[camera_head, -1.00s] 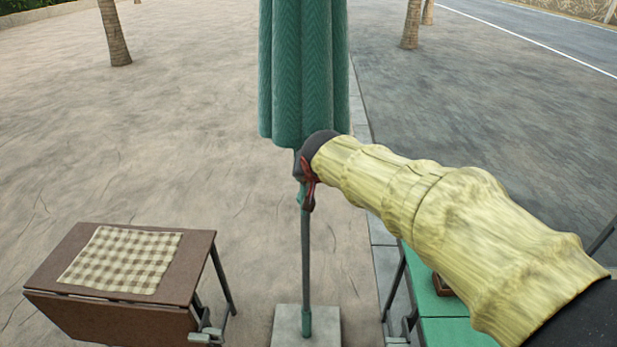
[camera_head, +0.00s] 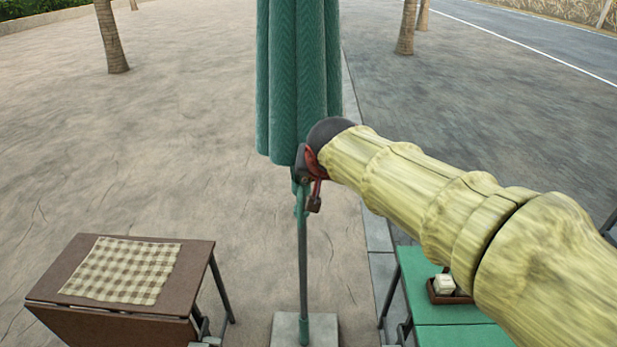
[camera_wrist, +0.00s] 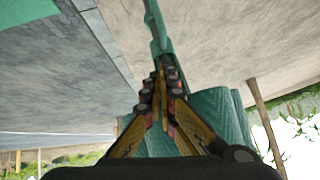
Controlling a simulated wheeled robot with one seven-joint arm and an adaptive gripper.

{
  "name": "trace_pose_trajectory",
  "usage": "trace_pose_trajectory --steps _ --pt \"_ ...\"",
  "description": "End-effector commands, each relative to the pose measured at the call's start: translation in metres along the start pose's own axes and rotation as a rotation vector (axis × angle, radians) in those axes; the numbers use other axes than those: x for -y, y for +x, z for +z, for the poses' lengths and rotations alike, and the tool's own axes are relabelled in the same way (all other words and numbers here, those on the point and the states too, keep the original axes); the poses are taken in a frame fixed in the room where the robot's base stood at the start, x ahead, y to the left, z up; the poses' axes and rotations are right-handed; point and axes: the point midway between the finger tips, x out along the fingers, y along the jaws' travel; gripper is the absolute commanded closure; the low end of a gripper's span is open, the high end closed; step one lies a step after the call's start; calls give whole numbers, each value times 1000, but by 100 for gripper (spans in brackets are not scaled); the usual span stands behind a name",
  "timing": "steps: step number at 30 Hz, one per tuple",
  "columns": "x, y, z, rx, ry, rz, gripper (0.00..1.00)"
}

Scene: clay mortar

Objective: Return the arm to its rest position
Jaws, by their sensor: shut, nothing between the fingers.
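My gripper (camera_head: 314,203) hangs at the end of my raised yellow arm, in front of the green parasol's pole in the head view. Most of it is hidden behind the dark wrist. In the wrist view my gripper (camera_wrist: 160,88) has its two yellow-and-black fingers converging to touching tips, shut and empty. The folded green parasol (camera_head: 296,80) stands upright just behind it. In the wrist view the parasol's cloth (camera_wrist: 222,108) shows behind the fingers and its green pole (camera_wrist: 154,22) runs beyond the tips. I cannot tell whether the gripper touches the pole.
A brown folding table (camera_head: 190,262) with a checkered cloth (camera_head: 122,270) stands at the lower left. A green table (camera_head: 415,268) at the lower right bears a small brown tray (camera_head: 434,297) with a pale block (camera_head: 444,284). The parasol's base (camera_head: 322,330) is between them. Paving behind is open.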

Motion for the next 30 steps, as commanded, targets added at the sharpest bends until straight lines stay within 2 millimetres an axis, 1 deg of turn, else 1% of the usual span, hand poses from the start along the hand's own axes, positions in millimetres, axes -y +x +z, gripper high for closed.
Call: trace_pose_trajectory --steps 1,3,8,11,14,15,17,18,20,21,23,24,26,27,30 --pt "0 -8 -1 -1 0 -1 100" --pt "1 -15 -1 -1 0 -1 100" --pt "0 -23 0 1 -17 0 100" --pt "-2 -23 5 18 -76 8 100" --pt "-14 -16 37 90 -153 28 100" --pt "-19 -16 52 123 -184 34 100" --pt "-30 -22 75 171 -230 40 100" --pt "-40 -28 90 201 -255 45 100" --pt "-56 -40 112 242 -285 50 100" --pt "-69 -49 127 268 -302 54 100" --pt "-89 -66 150 305 -320 59 100" --pt "-103 -78 166 328 -326 61 100" --pt "-124 -97 190 356 -328 64 100" --pt "-137 -109 206 369 -323 66 100" --pt "-164 -135 240 382 -291 74 100"
